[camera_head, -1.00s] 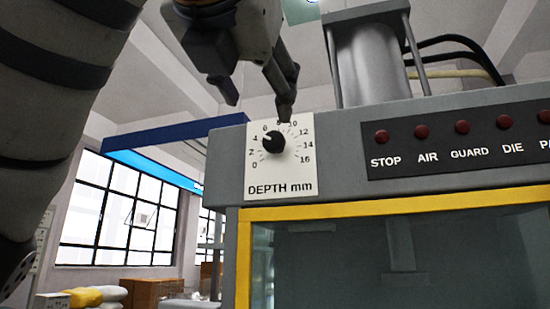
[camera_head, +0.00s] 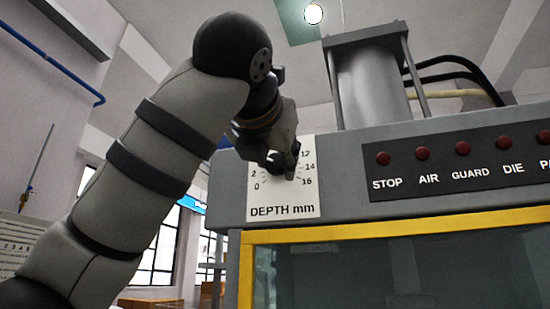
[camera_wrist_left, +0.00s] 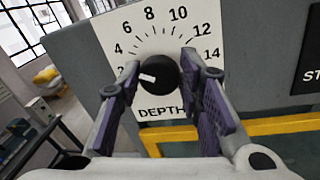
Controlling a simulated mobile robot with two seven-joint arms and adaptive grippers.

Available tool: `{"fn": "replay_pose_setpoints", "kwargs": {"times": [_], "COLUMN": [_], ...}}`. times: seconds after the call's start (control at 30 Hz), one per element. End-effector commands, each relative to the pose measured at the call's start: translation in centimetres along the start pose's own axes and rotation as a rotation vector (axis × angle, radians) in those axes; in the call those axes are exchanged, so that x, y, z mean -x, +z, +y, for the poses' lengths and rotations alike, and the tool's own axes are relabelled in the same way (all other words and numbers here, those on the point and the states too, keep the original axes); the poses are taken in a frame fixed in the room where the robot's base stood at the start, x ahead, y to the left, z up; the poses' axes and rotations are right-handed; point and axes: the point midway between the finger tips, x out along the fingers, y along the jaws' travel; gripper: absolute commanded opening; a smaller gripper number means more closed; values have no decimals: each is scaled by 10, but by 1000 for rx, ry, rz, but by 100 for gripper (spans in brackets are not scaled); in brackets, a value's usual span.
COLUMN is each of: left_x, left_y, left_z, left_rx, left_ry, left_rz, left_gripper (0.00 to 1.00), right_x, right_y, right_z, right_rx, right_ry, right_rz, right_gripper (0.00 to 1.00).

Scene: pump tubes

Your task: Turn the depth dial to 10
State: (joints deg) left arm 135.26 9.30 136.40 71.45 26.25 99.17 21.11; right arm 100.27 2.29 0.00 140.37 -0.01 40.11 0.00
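The depth dial is a round black knob (camera_wrist_left: 160,74) on a white plate (camera_head: 310,207) marked DEPTH mm, with numbers from 0 to 16. In the left wrist view, the knob's white mark is on its left side, toward the low numbers; the exact reading is unclear. My left gripper (camera_wrist_left: 159,62) is open, with one finger on each side of the knob; I cannot tell whether they touch it. In the head view, my left gripper (camera_head: 283,168) covers the knob and the upper numbers. My right gripper is not in view.
The plate sits on a grey machine housing (camera_head: 228,190). A dark panel (camera_head: 440,168) with several red buttons lies to its right. A yellow frame (camera_head: 400,228) around a glass guard runs below. A large cylinder (camera_head: 370,85) stands above.

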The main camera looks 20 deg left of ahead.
Motion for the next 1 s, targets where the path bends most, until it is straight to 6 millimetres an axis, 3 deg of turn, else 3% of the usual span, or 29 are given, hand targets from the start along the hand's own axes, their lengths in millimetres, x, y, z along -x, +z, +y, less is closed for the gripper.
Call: {"fn": "replay_pose_setpoints", "kwargs": {"times": [0.03,0.1,0.53,1.0], "left_x": [0,0,0,0], "left_y": [0,0,-1,-2], "left_z": [0,0,1,1], "left_rx": [0,0,-84,-491], "left_ry": [0,0,7,22], "left_rz": [0,0,-11,-69], "left_gripper": [14,3,2,2], "right_x": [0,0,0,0], "right_y": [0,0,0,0], "right_z": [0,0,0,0], "right_rx": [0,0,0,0], "right_ry": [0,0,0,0], "right_rz": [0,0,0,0], "right_gripper": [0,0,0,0]}}
